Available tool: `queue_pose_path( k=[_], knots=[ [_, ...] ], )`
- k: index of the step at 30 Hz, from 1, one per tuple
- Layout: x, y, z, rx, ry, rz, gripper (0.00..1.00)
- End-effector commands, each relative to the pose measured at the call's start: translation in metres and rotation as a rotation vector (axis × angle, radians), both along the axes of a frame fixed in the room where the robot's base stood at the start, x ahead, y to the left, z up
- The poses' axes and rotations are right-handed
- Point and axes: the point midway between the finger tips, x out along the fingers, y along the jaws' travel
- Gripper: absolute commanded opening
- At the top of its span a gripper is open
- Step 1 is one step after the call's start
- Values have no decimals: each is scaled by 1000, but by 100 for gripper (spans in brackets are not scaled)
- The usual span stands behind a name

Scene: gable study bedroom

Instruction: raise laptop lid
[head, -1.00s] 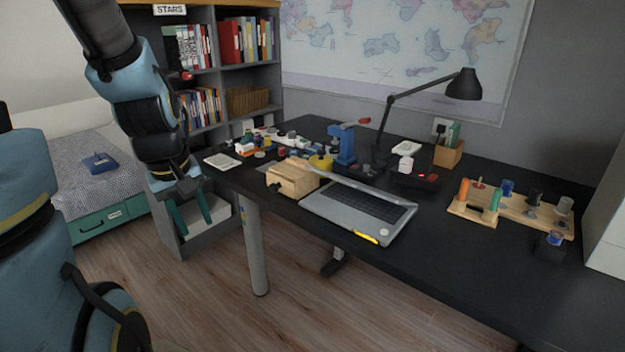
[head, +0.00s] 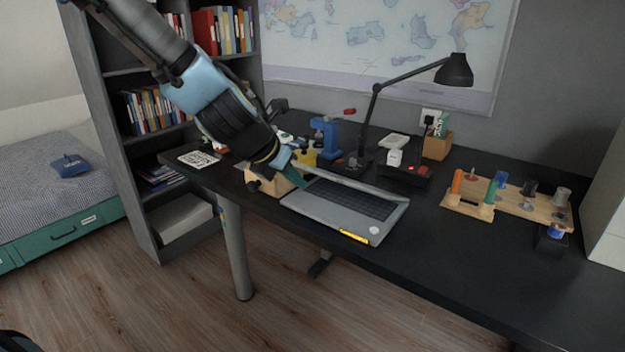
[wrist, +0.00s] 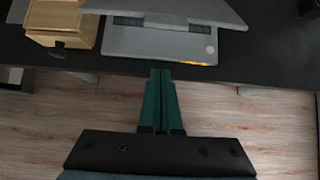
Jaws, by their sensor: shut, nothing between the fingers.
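A grey laptop (head: 335,220) lies on the dark desk with its keyboard partly showing and a yellow strip on its front edge. Its lid (head: 345,181) is only partly raised and slants low over the back of the keyboard. In the wrist view the lid (wrist: 170,9) hangs over the base (wrist: 160,44). My gripper (wrist: 161,74) is shut and empty, its green fingers together just in front of the laptop's front edge in the wrist view. In the head view my gripper (head: 301,178) overlaps the laptop's left side; contact cannot be told.
A wooden box (head: 268,184) with a dark knob stands against the laptop's left side. A black lamp (head: 455,70), a blue device (head: 324,137) and a wooden peg rack (head: 515,203) are behind and to the right.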

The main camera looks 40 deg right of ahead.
Motion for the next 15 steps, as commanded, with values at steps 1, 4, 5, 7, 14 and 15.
queue_pose_path(
  k=[1, 4, 5, 7, 14, 15],
  knots=[
    [0, -4, -4, 1, 2, -3, 0],
    [1, -13, -17, 4, 2, -5, 0],
    [2, -16, -21, 3, 4, -4, 0],
    [4, -25, -31, 3, 3, -6, 0],
    [12, -51, -63, 4, 2, -5, 0],
    [13, -56, -69, 5, 2, -4, 0]
  ],
)
